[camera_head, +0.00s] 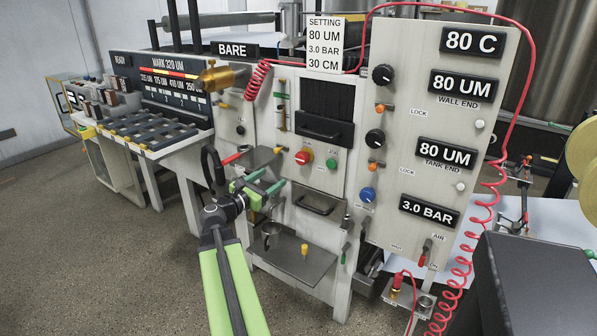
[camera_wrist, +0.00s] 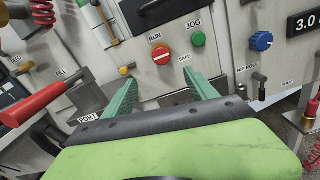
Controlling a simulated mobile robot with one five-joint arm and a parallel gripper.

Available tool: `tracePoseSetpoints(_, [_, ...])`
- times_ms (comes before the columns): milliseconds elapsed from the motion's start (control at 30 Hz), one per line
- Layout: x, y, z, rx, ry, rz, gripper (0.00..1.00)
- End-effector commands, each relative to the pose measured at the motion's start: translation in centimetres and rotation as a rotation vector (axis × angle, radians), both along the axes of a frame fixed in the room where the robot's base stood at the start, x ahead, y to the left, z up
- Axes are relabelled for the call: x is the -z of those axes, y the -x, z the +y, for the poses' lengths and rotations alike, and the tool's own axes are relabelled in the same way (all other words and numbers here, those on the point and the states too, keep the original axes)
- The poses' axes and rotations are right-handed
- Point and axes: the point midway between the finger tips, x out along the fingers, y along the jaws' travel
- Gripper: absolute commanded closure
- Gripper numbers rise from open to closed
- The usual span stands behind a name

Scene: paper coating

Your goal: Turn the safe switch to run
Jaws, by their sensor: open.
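The safe switch is a round red knob (camera_head: 303,157) with a pale bar across its face, on the white front panel of the machine. In the wrist view the knob (camera_wrist: 162,55) has a RUN label above it and a SAFE label at its lower right. The pale bar lies nearly level there; which label it points at is hard to tell. My gripper (camera_head: 277,176) is open and empty, left of and a little below the knob in the head view. In the wrist view its two green fingers (camera_wrist: 161,80) point at the panel, with the knob beyond the gap, apart from them.
A green JOG button (camera_wrist: 198,39) sits right of the knob. A red-handled lever (camera_wrist: 38,103) sticks out at left. A blue knob (camera_head: 367,195) is on the right panel. A grey shelf (camera_head: 322,262) juts out below, and a red coiled hose (camera_head: 478,220) hangs at right.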

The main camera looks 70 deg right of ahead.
Motion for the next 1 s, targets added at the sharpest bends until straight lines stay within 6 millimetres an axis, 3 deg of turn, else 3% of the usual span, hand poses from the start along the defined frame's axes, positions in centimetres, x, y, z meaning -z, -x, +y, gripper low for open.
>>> tracePoseSetpoints(167, [-0.1,0.3,-1.5,0.002,0.000,-0.003,0.33])
tracePoseSetpoints(700, [-0.1,3.5,-14.0,0.002,-0.002,-0.007,0.33])
tracePoseSetpoints(833, [-0.1,4.1,-15.9,0.002,-0.002,-0.007,0.33])
tracePoseSetpoints(1000, [-0.1,4.4,-16.8,0.002,-0.002,-0.008,0.33])
